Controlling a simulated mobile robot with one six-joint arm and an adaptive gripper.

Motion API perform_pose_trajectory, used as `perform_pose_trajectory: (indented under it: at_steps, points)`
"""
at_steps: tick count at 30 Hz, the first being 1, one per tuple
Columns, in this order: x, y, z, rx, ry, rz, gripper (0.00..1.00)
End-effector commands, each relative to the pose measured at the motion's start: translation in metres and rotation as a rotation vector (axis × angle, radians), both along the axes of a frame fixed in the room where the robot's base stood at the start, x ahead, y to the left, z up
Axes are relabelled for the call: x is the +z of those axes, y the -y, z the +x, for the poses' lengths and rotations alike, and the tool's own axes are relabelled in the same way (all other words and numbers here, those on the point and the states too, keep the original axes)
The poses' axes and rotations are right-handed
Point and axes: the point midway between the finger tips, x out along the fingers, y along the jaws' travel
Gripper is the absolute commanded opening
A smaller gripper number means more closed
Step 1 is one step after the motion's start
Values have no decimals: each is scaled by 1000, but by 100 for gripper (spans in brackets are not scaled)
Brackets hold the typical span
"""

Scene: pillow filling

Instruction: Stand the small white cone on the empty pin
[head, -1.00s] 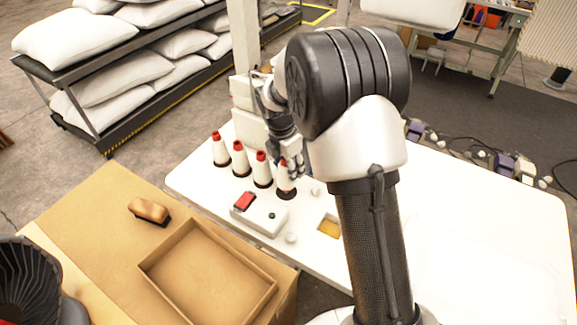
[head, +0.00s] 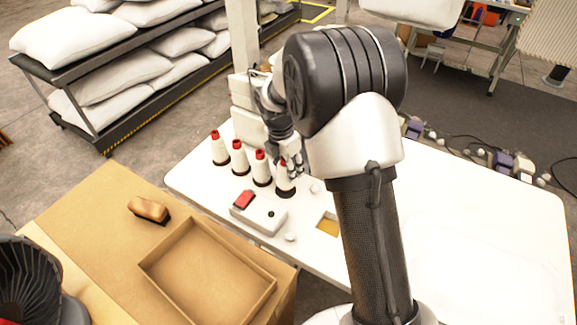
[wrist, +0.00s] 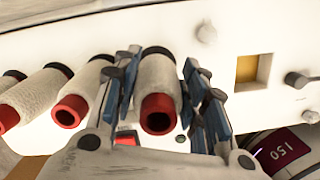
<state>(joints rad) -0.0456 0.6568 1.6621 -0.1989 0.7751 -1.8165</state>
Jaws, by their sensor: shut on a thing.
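Several white cones with red tips and dark bases stand upright in a row on the white table. My gripper (head: 291,167) is at the right end of this row, shut on a small white cone (head: 284,183). In the wrist view the gripper (wrist: 158,95) has its blue-padded fingers on both sides of this cone (wrist: 157,75), with its red tip toward the camera. The cone looks upright, with its dark base at or close to the table. The pin under it is hidden, so I cannot tell if the cone is seated. The neighbouring cone (head: 261,170) stands just left, apart from it.
A white control box (head: 262,218) with a red part lies in front of the cones. Small white knobs (head: 291,237) and a yellow recess (head: 328,226) are to the right.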

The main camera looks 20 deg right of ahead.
Motion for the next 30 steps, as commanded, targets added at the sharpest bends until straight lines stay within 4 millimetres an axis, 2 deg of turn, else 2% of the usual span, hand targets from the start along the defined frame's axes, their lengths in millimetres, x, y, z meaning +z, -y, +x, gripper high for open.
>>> perform_pose_trajectory:
  at_steps: [15, 30]
  points:
    - [-14, 0, 0, 0, 0, 0, 12]
    - [-15, 0, 0, 0, 0, 0, 12]
